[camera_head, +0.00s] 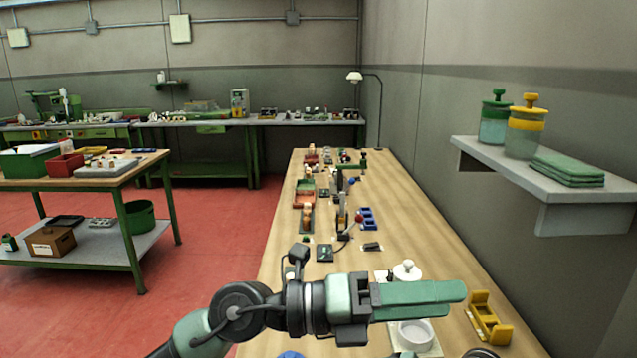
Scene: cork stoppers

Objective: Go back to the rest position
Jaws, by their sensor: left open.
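My left arm comes in from the lower left and reaches across the front of the long wooden bench (283,240). My left gripper (452,293) points right, above the bench, with its green fingers seen almost edge-on, one behind the other. It is open, and I see nothing held in it. Below and behind it are a white round dish (416,335) and a white knobbed lid (407,270) on a pale sheet. The gripper hides part of that sheet. My right gripper is not in view.
A yellow holder (487,318) stands right of the gripper. A blue tray (367,219) and a small press (343,215) are farther along the bench. A wall shelf (590,192) at right holds two jars (525,135) and folded green cloths (566,169). Red floor is open at left.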

